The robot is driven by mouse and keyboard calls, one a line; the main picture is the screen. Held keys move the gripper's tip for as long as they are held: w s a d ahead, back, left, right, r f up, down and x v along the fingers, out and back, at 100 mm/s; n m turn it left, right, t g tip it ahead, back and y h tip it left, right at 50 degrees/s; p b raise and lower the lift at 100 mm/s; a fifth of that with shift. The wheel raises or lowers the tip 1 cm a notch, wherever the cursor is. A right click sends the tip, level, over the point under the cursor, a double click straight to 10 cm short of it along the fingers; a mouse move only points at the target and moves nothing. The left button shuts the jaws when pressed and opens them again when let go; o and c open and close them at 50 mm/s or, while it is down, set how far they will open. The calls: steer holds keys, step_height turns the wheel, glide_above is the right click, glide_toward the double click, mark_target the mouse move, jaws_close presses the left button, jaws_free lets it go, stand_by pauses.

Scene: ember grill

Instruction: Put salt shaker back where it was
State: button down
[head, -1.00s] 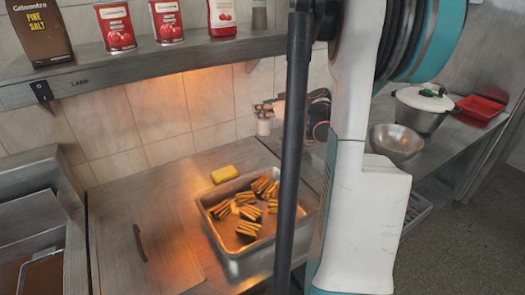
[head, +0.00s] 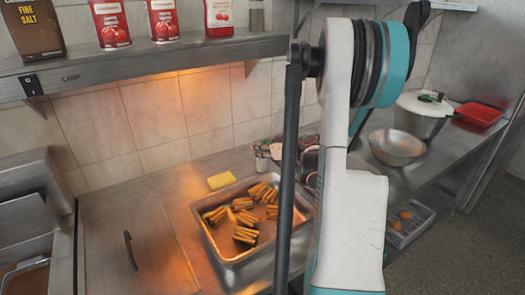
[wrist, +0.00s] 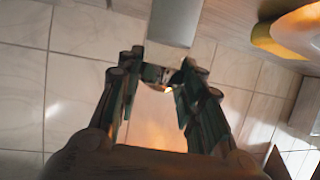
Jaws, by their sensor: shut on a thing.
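My gripper (wrist: 165,78) shows in the wrist view with both fingers closing in on a small silvery piece (wrist: 155,75), probably part of the salt shaker. The fingers hide most of it, and the tiled wall fills the background. A grey block-shaped thing (wrist: 175,20) lies just beyond the fingertips; I cannot tell whether it belongs to the held thing. In the head view my arm and a dark post hide my gripper. A small grey shaker-like container (head: 257,15) stands at the right of the shelf (head: 150,62).
Below are a metal tray of grilled pieces (head: 228,262), a yellow sponge-like block (head: 220,181), small jars (head: 262,158) and a steel bowl (head: 397,147).

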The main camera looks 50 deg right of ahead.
steer(key=c, duration=1.1)
jaws_free()
steer(key=shift+r, duration=0.15)
steer(key=p+v, duration=0.3)
steer(key=v, duration=0.9)
